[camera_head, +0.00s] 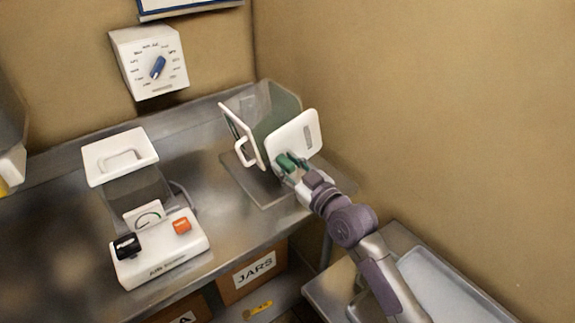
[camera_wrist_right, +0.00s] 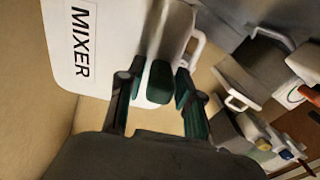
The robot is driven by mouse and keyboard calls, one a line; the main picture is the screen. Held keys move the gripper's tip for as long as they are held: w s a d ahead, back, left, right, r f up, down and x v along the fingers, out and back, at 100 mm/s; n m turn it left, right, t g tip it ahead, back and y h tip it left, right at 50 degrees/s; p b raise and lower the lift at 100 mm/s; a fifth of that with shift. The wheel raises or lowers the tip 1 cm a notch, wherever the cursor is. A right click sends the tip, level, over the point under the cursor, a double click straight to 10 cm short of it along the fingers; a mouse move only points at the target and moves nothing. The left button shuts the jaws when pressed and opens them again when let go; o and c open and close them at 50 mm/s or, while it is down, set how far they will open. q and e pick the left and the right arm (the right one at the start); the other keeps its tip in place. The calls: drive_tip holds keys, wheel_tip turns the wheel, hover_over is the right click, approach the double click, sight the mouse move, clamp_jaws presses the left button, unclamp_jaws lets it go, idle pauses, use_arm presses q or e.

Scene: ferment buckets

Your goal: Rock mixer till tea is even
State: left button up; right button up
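The mixer (camera_head: 311,133) stands at the back of the steel counter, with white end panels and a clear, greenish body between them. Its near panel carries the word MIXER in the right wrist view (camera_wrist_right: 85,85). A white loop handle (camera_head: 243,152) is on its left side. My right gripper (camera_head: 287,163) is at the near panel. In the wrist view its fingers are parted on either side of a dark green grip (camera_wrist_right: 159,82), with narrow gaps showing. The tea's evenness cannot be made out. My left gripper is out of view.
A dial box (camera_head: 150,62) hangs on the wall. A JARS box (camera_head: 250,275) is below; a grey tray (camera_head: 445,285) is at lower right.

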clamp_jaws()
drive_tip(key=shift+r, duration=0.1)
